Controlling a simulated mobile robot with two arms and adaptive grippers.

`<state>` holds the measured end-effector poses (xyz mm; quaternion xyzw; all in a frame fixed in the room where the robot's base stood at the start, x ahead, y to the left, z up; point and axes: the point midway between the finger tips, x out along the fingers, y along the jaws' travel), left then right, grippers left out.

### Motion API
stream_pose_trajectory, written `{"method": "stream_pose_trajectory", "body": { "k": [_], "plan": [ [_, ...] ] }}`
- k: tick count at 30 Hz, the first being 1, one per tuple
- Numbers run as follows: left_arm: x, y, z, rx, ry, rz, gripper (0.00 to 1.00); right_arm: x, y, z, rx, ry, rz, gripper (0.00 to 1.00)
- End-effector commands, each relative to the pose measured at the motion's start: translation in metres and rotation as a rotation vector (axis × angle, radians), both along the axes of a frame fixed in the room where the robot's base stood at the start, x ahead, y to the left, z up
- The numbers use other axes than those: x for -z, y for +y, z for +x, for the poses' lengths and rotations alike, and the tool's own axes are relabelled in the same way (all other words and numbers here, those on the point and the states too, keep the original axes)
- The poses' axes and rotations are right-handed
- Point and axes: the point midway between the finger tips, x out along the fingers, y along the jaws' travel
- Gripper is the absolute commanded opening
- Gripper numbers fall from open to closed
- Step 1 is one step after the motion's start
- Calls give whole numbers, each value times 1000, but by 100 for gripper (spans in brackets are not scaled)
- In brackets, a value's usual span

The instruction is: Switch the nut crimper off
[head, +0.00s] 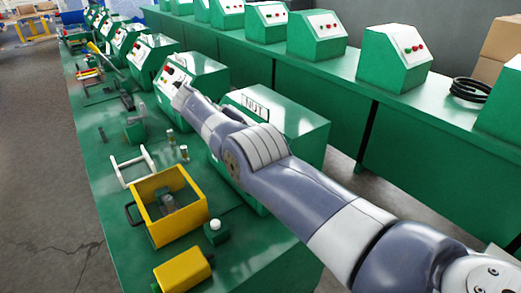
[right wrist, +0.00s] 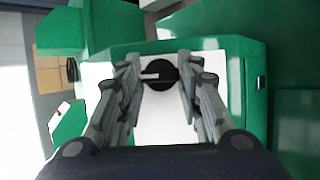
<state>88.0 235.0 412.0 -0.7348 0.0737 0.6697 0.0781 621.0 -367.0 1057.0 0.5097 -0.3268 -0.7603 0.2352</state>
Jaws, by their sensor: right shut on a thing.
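The nut crimper (head: 295,125) is a green box with a sloped front and a NUT label (head: 256,104) on top. My right arm crosses in front of it in the head view and hides most of its front. In the right wrist view a round black knob (right wrist: 160,77) with a pale mark pointing left sits on the crimper's white panel (right wrist: 165,125). My right gripper (right wrist: 159,72) has its fingers on either side of the knob and is shut on it. My left gripper is in neither view.
A yellow open box (head: 160,235), a yellow block (head: 183,270), a white frame (head: 133,167) and small parts lie on the green bench left of the crimper. More green crimpers (head: 192,75) line the bench behind. A second row of green machines (head: 395,58) stands right.

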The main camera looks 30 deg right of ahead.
Motion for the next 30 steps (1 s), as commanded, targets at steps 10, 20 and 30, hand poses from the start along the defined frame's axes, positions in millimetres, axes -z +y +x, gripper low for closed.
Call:
{"method": "stream_pose_trajectory", "body": {
  "k": [10, 20, 30],
  "plan": [
    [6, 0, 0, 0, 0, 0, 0, -2, 0, 2, -33, 28, -5, 9],
    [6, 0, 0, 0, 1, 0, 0, -2, 0, 2, -33, 27, -4, 42],
    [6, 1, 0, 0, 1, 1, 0, 0, 1, 1, -31, 30, -3, 53]
  ]
}}
